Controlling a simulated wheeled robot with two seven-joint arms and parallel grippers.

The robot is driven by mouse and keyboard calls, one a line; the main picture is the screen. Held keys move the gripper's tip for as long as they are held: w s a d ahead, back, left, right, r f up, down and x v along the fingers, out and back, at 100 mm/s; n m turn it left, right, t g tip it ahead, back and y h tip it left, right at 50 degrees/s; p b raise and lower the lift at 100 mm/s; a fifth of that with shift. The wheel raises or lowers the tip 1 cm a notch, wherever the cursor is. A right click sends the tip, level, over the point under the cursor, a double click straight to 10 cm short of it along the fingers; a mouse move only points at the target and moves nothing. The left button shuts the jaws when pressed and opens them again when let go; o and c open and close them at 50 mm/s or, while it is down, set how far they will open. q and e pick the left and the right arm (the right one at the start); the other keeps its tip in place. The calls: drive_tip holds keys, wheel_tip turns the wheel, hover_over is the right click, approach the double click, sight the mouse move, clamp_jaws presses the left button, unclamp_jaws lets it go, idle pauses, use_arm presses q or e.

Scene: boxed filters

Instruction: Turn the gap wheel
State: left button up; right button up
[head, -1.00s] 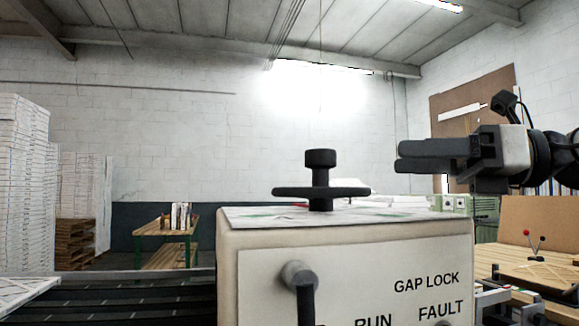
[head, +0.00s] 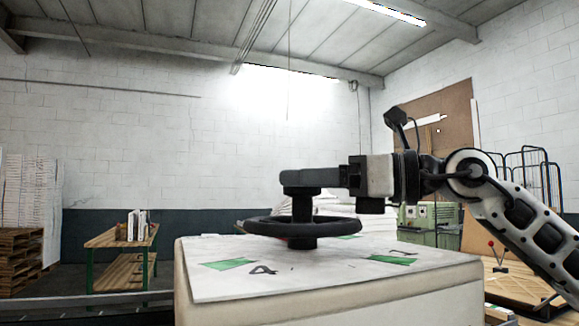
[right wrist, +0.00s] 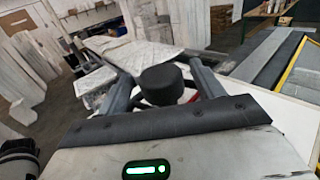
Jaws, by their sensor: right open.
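The gap wheel (head: 335,225) is a black handwheel lying flat on a hub, with an upright post and knob, on top of a pale machine box (head: 320,305). My right gripper (head: 298,183) reaches in from the right at the height of the knob. In the right wrist view the round black knob (right wrist: 162,84) stands between the two open fingers (right wrist: 163,88), with a gap showing at the sides. The wheel rim is mostly hidden there. My left gripper is not in view.
The box top carries a white sheet with green marks (head: 230,263). A wooden bench with green legs (head: 122,240) stands at the back left, near stacked pallets (head: 20,255). A green machine (head: 430,222) is behind on the right.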

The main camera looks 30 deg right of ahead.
drive_tip(key=x, duration=0.3)
drive_tip(key=shift+p, duration=0.3)
drive_tip(key=shift+c, duration=0.4)
drive_tip(key=c, duration=1.3)
drive_tip(key=shift+w+f+m+t+h, duration=0.1)
drive_tip(key=shift+m+t+h, duration=0.3)
drive_tip(key=shift+h, duration=0.1)
